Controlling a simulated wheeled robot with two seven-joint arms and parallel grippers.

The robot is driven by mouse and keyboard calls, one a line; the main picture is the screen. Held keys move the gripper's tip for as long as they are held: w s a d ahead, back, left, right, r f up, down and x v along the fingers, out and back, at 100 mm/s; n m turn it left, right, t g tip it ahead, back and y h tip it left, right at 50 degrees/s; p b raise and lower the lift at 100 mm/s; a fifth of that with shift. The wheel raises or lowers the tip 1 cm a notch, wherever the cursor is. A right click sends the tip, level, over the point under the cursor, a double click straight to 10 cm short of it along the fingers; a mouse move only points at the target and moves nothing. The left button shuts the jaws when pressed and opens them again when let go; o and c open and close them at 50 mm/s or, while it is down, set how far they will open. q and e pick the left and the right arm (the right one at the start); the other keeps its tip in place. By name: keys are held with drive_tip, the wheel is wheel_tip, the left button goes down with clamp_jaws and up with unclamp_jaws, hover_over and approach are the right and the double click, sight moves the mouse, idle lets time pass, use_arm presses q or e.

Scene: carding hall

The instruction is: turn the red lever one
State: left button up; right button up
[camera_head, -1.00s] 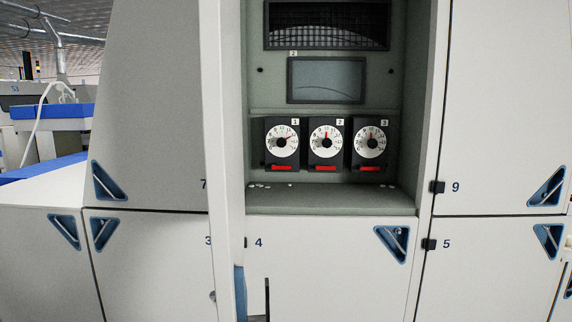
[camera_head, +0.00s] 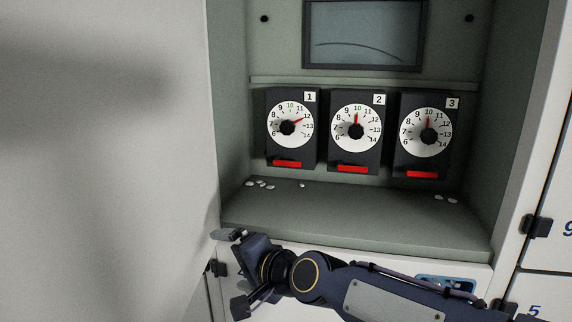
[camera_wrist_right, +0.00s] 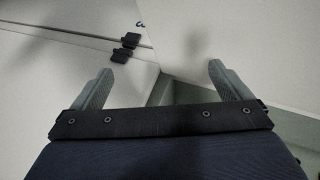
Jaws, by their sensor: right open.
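Three dark dial units stand side by side in the recess: unit 1 (camera_head: 291,126), unit 2 (camera_head: 356,131) and unit 3 (camera_head: 427,135). Each has a white dial with a red pointer and a red bar below. The red bar of unit 1 (camera_head: 287,163) is at the left. Pointer 1 leans right, between 12 and 13; pointers 2 and 3 stand near 10. My right gripper (camera_head: 236,271) is low and left, below the recess floor and apart from the units. In the wrist view it is open and empty (camera_wrist_right: 160,82). My left gripper is not in view.
A large pale panel (camera_head: 100,160) fills the left side, close to my right gripper. The recess floor (camera_head: 350,218) is mostly bare, with several small white bits (camera_head: 262,184). A grey screen (camera_head: 363,33) is above the units. The right frame wall (camera_head: 530,130) bounds the recess.

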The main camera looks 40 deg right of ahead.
drive_tip(key=w+d+r+m+t+h, duration=0.3)
drive_tip(key=w+d+r+m+h, duration=0.4)
drive_tip(key=w+m, duration=0.45)
drive_tip(key=m+g+h+p, duration=0.2)
drive_tip(key=m+g+h, duration=0.6)
drive_tip(key=m, duration=1.3)
approach(287, 164)
wheel_tip(287, 164, down, 2)
drive_tip(key=t+h, duration=0.2)
drive_tip(key=p+x, duration=0.2)
drive_tip(key=x, duration=0.5)
drive_tip(key=shift+w+d+f+t, duration=0.15)
drive_tip(key=shift+w+d+t, duration=0.1)
drive_tip(key=shift+d+t, duration=0.15)
